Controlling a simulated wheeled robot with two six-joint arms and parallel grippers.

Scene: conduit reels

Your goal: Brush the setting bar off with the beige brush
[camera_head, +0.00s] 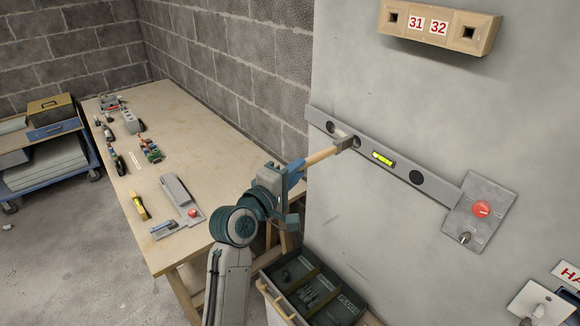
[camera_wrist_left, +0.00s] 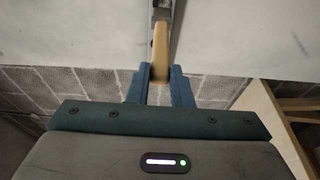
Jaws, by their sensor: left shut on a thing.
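The setting bar (camera_head: 400,170) is a long grey level-like bar with a yellow-green vial and dark round holes, set aslant on the pale wall panel. My left gripper (camera_head: 297,170) is shut on the beige brush (camera_head: 320,157), whose handle points right toward the bar. The brush's grey head (camera_head: 346,143) is at the bar's left part, by a round hole; I cannot tell whether it touches. In the left wrist view the brush (camera_wrist_left: 160,55) stands between the blue fingers (camera_wrist_left: 160,85), with the bar (camera_wrist_left: 178,15) beyond it. My right gripper is not in view.
A grey plate with a red button (camera_head: 481,209) sits at the bar's right end. A box numbered 31 and 32 (camera_head: 440,25) is above. A wooden table (camera_head: 190,120) with several tools stands left. An open dark toolbox (camera_head: 315,285) lies below the panel.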

